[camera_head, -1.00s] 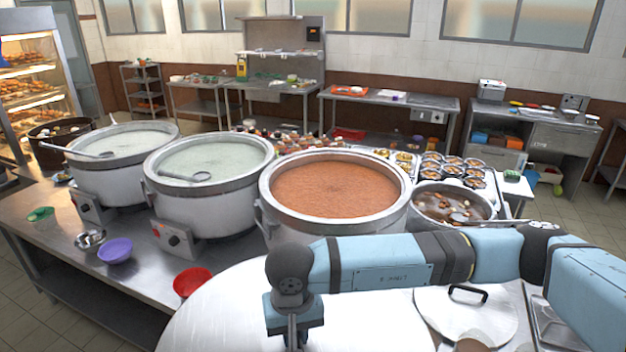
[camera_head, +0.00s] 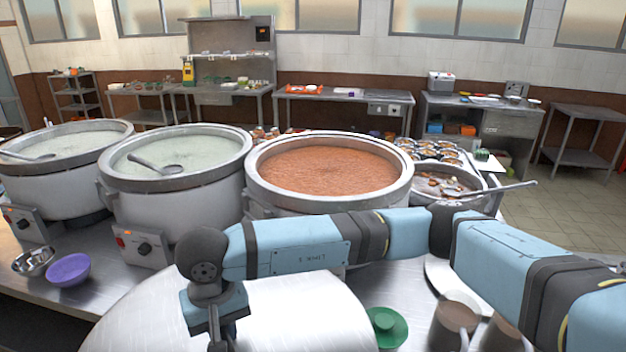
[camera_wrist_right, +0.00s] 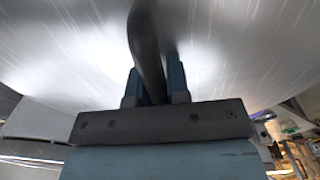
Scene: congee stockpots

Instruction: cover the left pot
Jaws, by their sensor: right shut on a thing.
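The left pot (camera_head: 50,185) is a large grey stockpot of pale congee, uncovered, with a ladle (camera_head: 28,156) in it. The middle pot (camera_head: 190,205) also holds pale congee and a ladle, and is open. The right pot (camera_head: 258,198) holds orange-brown congee and is open. My right gripper (camera_head: 216,338) is shut on the dark handle (camera_wrist_right: 146,45) of a big silver lid (camera_head: 290,315). In the wrist view its two fingers sit either side of the handle. The lid is in front of the pots, right of the left pot and apart from it. My left gripper is not in view.
A steel bowl (camera_head: 33,262) and a purple bowl (camera_head: 68,270) lie on the counter before the left pots. A round pan (camera_head: 440,188) with a ladle stands right of the right pot. A green bowl (camera_head: 386,326) and brown cups (camera_head: 455,322) are at bottom right.

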